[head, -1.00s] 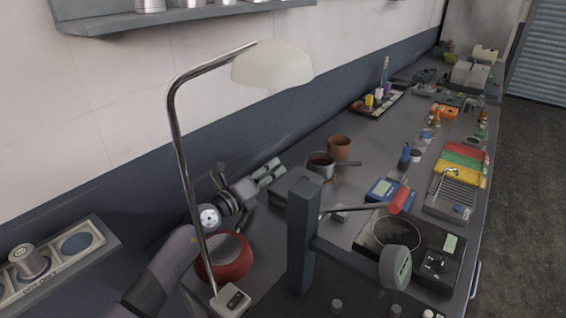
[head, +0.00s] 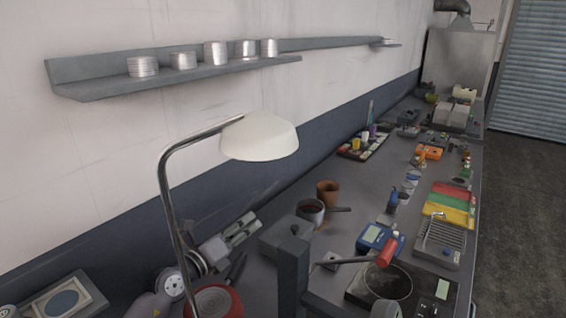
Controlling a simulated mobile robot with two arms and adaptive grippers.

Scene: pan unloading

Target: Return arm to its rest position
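My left arm comes in from the bottom left of the head view. My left gripper (head: 243,230) is above the left part of the workbench, behind the lamp and pointing up and to the right. Its two fingers lie close together at this angle, so I cannot tell whether they are open or shut. I see nothing held between them. A red pan (head: 214,303) with a dark handle is below the gripper at the bottom edge, partly cut off. A grey pot (head: 311,210) with dark red contents stands to the right, apart from the gripper. My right gripper is not in view.
A white-shaded lamp (head: 259,137) stands in front of my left arm. A wall shelf (head: 180,86) holds several metal tins. A brown pot (head: 328,188), blue meter (head: 377,238), black hotplate (head: 365,292) and drying rack (head: 440,240) stand on the bench (head: 345,225).

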